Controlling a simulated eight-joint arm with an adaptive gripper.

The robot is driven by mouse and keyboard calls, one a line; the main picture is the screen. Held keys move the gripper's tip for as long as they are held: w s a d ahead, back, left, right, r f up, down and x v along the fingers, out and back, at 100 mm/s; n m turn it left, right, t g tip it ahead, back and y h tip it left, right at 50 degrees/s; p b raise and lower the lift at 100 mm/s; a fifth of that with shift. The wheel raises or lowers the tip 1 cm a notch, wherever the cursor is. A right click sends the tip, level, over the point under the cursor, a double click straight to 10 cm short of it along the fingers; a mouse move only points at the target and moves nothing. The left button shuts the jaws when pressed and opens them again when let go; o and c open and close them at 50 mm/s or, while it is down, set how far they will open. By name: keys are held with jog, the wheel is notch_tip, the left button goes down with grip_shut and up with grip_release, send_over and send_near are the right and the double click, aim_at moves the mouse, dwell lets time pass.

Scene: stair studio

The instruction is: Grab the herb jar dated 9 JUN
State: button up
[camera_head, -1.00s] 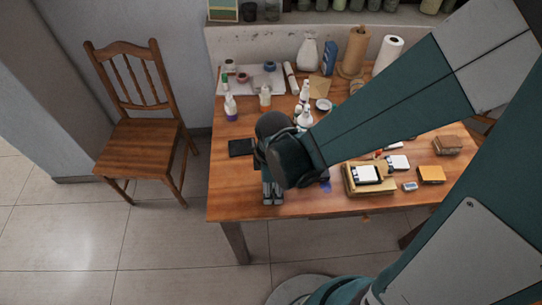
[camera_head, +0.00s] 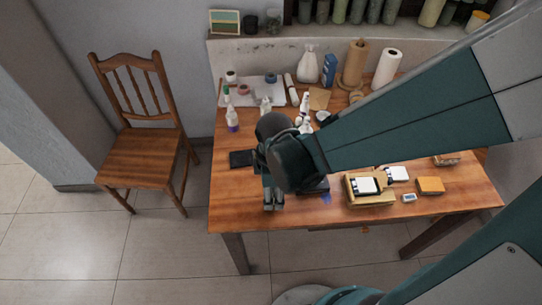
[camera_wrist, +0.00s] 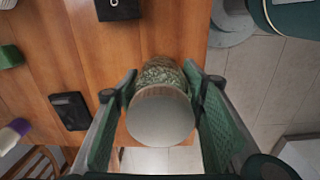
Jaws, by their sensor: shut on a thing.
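A glass herb jar (camera_wrist: 162,72) with green flaky contents and a plain grey lid (camera_wrist: 160,118) is between my gripper's fingers in the wrist view. My gripper (camera_wrist: 163,88) is shut on it, one green-padded finger on each side. No date label on the jar shows from here. In the head view my gripper (camera_head: 273,207) points down at the front edge of the wooden table, left of its middle. The jar cannot be made out there.
A black flat item (camera_head: 242,158) lies left of my gripper on the table (camera_head: 228,195). A tan tray (camera_head: 371,199) with a white-topped item and an orange box (camera_head: 430,185) are on the right. Bottles and rolls stand behind. A wooden chair (camera_head: 140,150) stands left.

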jog(key=shift+r+p, duration=0.8)
jog(key=shift+r, duration=2.15)
jog(key=shift+w, duration=0.15)
